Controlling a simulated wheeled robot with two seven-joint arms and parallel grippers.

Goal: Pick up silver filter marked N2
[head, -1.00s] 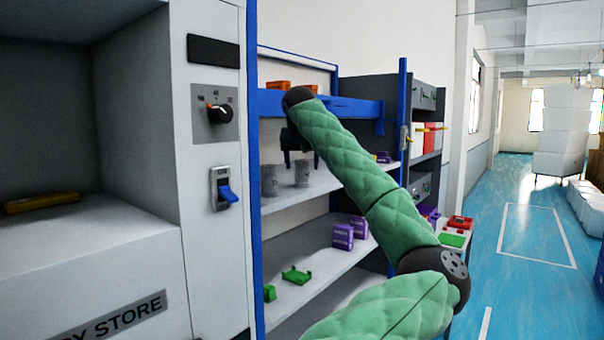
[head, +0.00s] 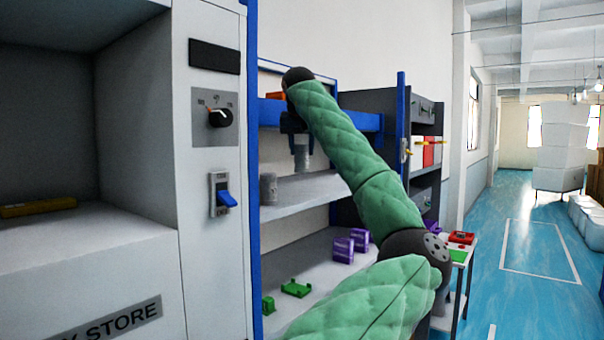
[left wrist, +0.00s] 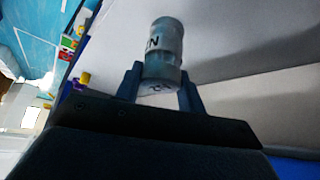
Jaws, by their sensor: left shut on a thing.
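A silver filter (left wrist: 163,50) is between the two dark fingers of my left gripper (left wrist: 160,90) in the left wrist view. A letter N shows on its side; the rest of the marking is not readable. In the head view my left gripper (head: 301,150) is shut on this filter (head: 302,158), which hangs upright above the shelf (head: 310,190). A second silver filter (head: 268,189) stands on the same shelf to the left; its marking is too small to read. My right gripper is not in view.
The lower shelf holds purple boxes (head: 343,249) and green parts (head: 296,288). An orange item (head: 275,95) sits on the top shelf. A grey-white cabinet with a knob and a blue switch (head: 226,198) stands at the left. Blue floor (head: 540,250) is open at the right.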

